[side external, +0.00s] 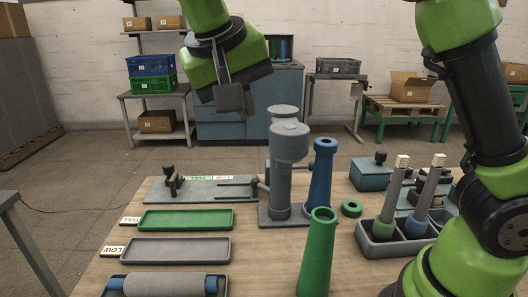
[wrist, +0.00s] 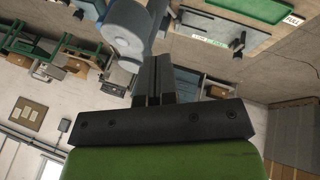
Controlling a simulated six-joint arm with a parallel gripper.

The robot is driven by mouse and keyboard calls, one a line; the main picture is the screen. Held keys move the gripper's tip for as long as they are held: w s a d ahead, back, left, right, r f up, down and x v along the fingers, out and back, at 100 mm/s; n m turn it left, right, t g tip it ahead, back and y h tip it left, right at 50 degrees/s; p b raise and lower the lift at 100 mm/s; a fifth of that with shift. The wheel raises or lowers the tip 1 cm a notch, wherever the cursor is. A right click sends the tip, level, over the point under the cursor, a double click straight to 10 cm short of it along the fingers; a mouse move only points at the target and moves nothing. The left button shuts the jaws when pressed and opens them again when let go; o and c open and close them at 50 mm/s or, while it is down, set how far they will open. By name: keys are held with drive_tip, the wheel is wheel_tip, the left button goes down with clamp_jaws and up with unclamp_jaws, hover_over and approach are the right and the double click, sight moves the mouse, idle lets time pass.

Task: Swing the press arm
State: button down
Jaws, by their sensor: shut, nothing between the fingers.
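The winder (side external: 290,150) is a grey upright column with round heads on a flat base, in the middle of the table. A thin forked bar (side external: 238,184) reaches left from it over a grey plate (side external: 205,195); it may be the press arm, but I cannot tell for sure. My gripper (side external: 232,112) is shut and empty, in the air above and left of the winder's top. In the wrist view its fingers (wrist: 153,78) are together, with the winder's round grey head (wrist: 126,20) beyond them.
A blue cone (side external: 322,178) stands right of the winder, and a green cone (side external: 316,255) stands in front. Green (side external: 187,219) and grey (side external: 175,250) trays lie at left. A grey holder (side external: 380,247) with two handled tools stands at right, near a green ring (side external: 351,208).

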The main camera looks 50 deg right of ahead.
drive_tip(key=w+a+f+m+h, duration=0.1)
drive_tip(key=w+a+f+h, duration=0.1)
drive_tip(key=a+f, duration=0.15)
drive_tip(key=d+f, duration=0.7)
drive_tip(key=d, duration=0.2)
drive_tip(key=shift+s+d+m, duration=0.2)
drive_tip(key=shift+s+m, duration=0.1)
drive_tip(key=shift+s, duration=0.1)
drive_tip(key=shift+s, duration=0.15)
